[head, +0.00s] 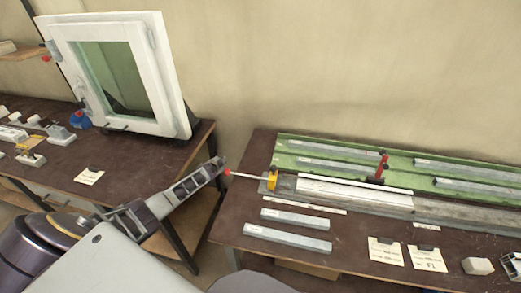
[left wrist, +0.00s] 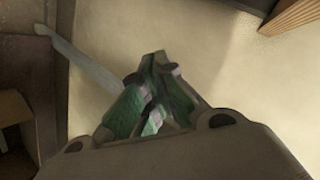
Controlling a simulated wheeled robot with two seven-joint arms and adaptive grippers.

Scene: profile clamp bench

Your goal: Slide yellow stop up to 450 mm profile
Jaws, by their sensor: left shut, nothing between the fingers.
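The yellow stop (head: 270,181) sits at the left end of the grey clamp rail (head: 460,213). A thin rod (head: 246,176) reaches left from it to a red knob (head: 227,172). A long pale profile (head: 350,191) lies along the rail to the right of the stop; whether they touch is too small to tell, and its length cannot be read. My left gripper (head: 221,163) is shut and empty, its tip close to the red knob; contact is unclear. Its fingers (left wrist: 152,92) show in the left wrist view. My right gripper is not in view.
A green tray (head: 300,147) with several grey profiles stands behind the rail. Two short profiles (head: 295,218) (head: 287,239) lie in front. A red upright piece (head: 382,167) stands near the tray. A white window frame (head: 115,75) stands on the left bench. A gap separates the benches.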

